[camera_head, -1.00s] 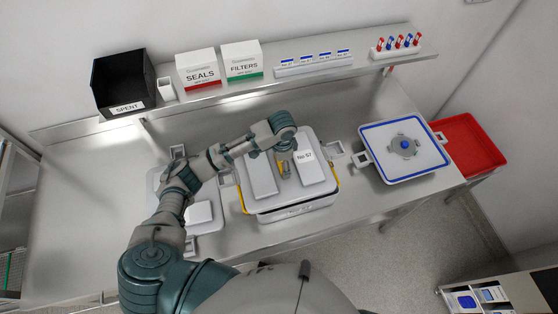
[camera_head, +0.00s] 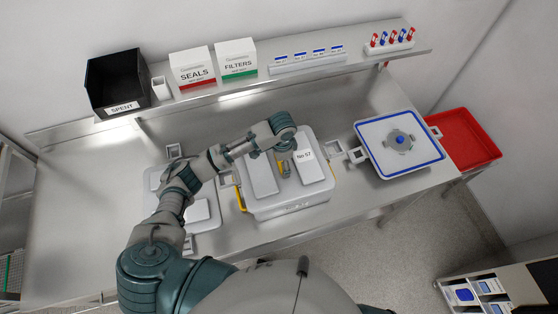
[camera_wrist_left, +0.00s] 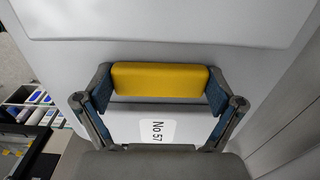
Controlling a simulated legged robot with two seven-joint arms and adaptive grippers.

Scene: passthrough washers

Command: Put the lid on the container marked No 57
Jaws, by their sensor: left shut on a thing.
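A pale grey lid (camera_head: 258,175) with two raised panels is over a pale container (camera_head: 290,208) mid-bench. One panel bears the label No 57 (camera_head: 304,156), also seen in the left wrist view (camera_wrist_left: 160,130). My left gripper (camera_head: 286,165) is between the panels. In the left wrist view it (camera_wrist_left: 160,88) is shut on the lid's yellow handle (camera_wrist_left: 160,80). A yellow latch (camera_head: 240,196) shows at the container's left side. I cannot tell whether the lid touches the rim all round. My right gripper is not in view.
A second pale panelled piece (camera_head: 205,215) lies at the left, partly under my arm. A blue-edged square piece (camera_head: 375,140) is on the right, beside a red tray (camera_head: 466,138). A shelf behind holds a black SPENT bin (camera_head: 115,85), SEALS (camera_head: 193,72) and FILTERS (camera_head: 237,60) boxes.

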